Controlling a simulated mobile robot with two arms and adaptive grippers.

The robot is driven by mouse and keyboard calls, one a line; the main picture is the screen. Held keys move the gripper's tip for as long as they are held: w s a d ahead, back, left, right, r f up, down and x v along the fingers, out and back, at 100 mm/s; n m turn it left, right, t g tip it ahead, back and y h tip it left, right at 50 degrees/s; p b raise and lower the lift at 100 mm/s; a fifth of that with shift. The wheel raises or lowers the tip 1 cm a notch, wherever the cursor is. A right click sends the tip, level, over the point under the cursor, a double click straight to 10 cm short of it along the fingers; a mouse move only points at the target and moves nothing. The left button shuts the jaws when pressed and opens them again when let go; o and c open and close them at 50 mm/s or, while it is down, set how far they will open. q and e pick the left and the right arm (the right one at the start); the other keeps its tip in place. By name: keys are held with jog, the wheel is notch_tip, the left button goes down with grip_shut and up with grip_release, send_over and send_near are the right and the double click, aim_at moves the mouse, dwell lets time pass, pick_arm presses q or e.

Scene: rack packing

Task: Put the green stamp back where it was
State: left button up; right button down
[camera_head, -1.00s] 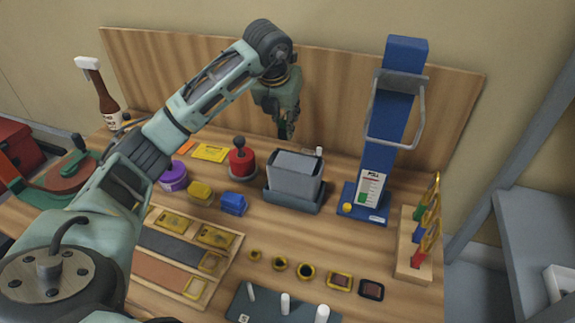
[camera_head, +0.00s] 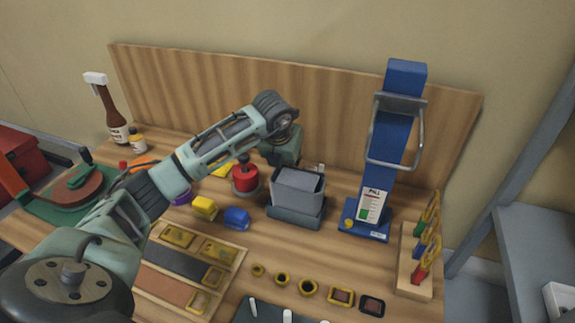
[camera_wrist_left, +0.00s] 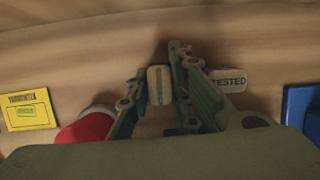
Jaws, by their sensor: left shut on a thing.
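My left arm reaches across the table in the head view. Its wrist is behind the grey open box (camera_head: 299,207), and the fingers are hidden there. In the left wrist view my left gripper (camera_wrist_left: 158,88) is shut on a small pale block (camera_wrist_left: 159,86) with a darker middle band. I cannot tell from its visible face whether this is the green stamp. A card reading TESTED (camera_wrist_left: 228,80) lies beside the right finger. I cannot make out a separate green stamp in the head view. My right gripper is not in view.
The round red object (camera_head: 246,178) is left of the gripper and shows in the wrist view (camera_wrist_left: 88,126). The tall blue press (camera_head: 395,140) stands right. Yellow (camera_head: 205,207) and blue (camera_head: 236,218) blocks lie in front. The wooden back panel (camera_head: 200,85) is close behind.

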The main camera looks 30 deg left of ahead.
pick_arm(q)
jog(key=o, duration=0.9)
jog(key=shift+f, duration=0.1)
jog(key=shift+r, duration=0.3)
jog(key=b+v, duration=0.2)
jog(key=v, duration=0.9)
jog(key=shift+s+r, duration=0.3)
jog(key=shift+r, duration=0.05)
